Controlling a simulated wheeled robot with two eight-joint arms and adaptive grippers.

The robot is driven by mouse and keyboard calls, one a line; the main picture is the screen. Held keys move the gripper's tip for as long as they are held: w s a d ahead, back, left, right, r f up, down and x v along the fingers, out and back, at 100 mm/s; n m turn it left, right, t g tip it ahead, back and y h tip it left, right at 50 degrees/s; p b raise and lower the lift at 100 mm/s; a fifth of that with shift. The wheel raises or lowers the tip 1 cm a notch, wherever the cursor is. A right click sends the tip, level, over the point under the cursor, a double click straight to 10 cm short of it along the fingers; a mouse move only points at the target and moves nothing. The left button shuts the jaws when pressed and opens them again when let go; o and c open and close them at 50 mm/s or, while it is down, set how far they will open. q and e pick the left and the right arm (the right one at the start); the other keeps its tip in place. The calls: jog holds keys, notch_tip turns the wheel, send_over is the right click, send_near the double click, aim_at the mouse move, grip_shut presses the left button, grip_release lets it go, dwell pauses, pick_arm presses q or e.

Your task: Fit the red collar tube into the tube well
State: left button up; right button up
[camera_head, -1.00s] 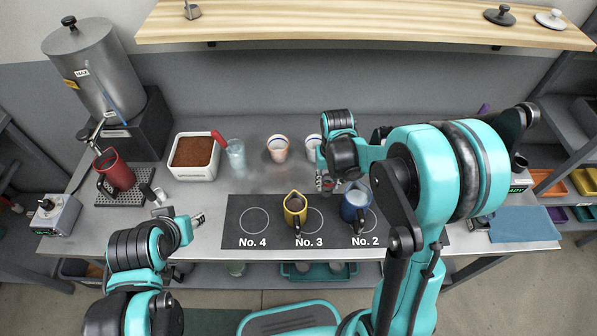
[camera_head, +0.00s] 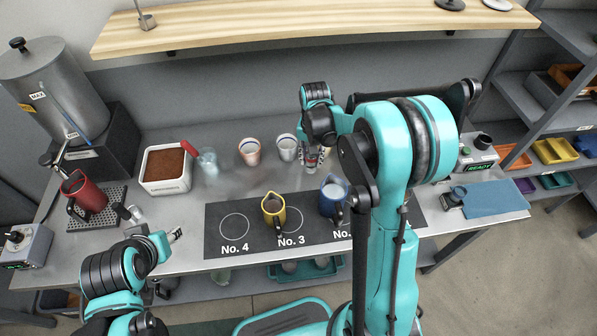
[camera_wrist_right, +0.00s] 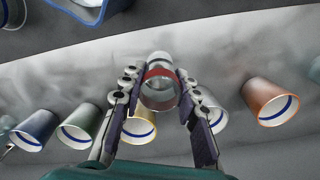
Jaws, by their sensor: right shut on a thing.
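The red collar tube is a clear tube with a red band (camera_wrist_right: 160,72). In the right wrist view it sits between the fingers of my right gripper (camera_wrist_right: 157,92), which is shut on it. In the head view my right gripper (camera_head: 312,158) is above the counter, behind the blue mug and right of the white cup; the tube there is small and mostly hidden. My left gripper (camera_head: 176,236) is low at the counter's front left, far from the tube; its jaws are too small to read. I cannot pick out the tube well for certain.
Small cups (camera_head: 249,152) stand along the back, including a white one (camera_head: 286,148). A yellow mug (camera_head: 273,212) and a blue mug (camera_head: 331,203) stand on the dark numbered mat (camera_head: 222,247). A device marked READY (camera_head: 480,167) and a blue cloth (camera_head: 497,198) are at right.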

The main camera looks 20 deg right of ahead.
jog(key=shift+w+a+f+b, duration=0.2)
jog(key=shift+a+f+b, duration=0.25)
jog(key=shift+f, duration=0.55)
jog(key=shift+w+a+f+b, duration=0.3)
jog(key=shift+a+f, duration=0.3)
jog(key=shift+f, duration=0.4)
jog(key=shift+w+a+f+b, duration=0.15)
jog(key=shift+a+f+b, duration=0.3)
jog(key=shift+f, duration=0.55)
jog(key=shift+f, duration=0.15)
jog(key=o, duration=1.2)
